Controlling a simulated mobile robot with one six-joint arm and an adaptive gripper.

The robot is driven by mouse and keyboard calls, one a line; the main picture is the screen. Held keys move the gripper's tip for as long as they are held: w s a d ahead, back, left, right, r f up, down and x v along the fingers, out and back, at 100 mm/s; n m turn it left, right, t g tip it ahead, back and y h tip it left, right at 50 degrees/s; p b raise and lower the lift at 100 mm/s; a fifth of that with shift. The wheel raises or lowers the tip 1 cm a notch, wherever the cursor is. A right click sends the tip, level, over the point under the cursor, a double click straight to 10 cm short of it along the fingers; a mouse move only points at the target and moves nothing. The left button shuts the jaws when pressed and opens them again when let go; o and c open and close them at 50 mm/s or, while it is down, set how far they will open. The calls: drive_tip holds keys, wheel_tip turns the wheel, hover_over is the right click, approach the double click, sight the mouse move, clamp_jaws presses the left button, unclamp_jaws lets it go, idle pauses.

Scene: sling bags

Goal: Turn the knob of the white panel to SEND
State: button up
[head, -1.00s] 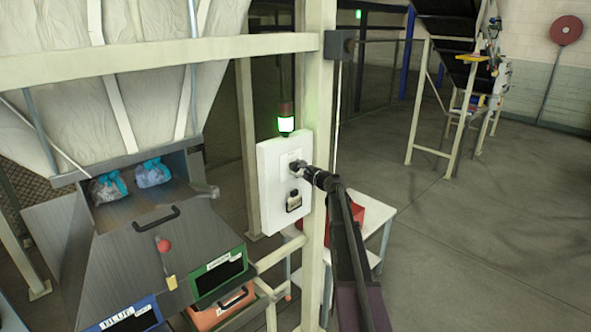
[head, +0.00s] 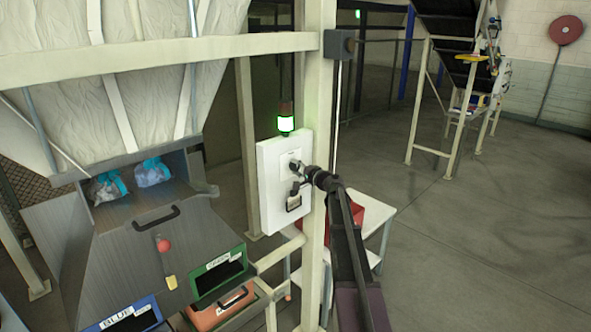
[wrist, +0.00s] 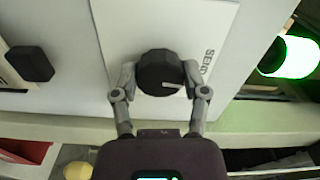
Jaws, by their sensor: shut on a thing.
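The white panel (head: 268,190) is fixed to the post in the head view, and its face (wrist: 120,25) fills much of the wrist view. Its dark round knob (wrist: 158,68) sits between the two fingertips of my gripper (wrist: 160,78), which is shut on it from both sides. A white pointer mark on the knob faces right, towards the side with the printed SEND label (wrist: 208,62). In the head view my gripper (head: 297,171) is at the panel, and the knob is too small to make out clearly.
A lit green lamp (head: 286,124) stands above the panel. A dark block (wrist: 30,63) sits left of the knob. The post (head: 316,120) stands beside the panel. Bagged items (head: 152,172) lie in the grey chute, above green (head: 218,268) and blue-fronted bins. Open floor lies right.

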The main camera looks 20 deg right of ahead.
drive_tip(key=shift+s+f+n, duration=0.1)
drive_tip(key=shift+n, duration=0.6)
drive_tip(key=o, duration=1.1)
drive_tip(key=shift+o, duration=0.2)
drive_tip(key=v, duration=1.2)
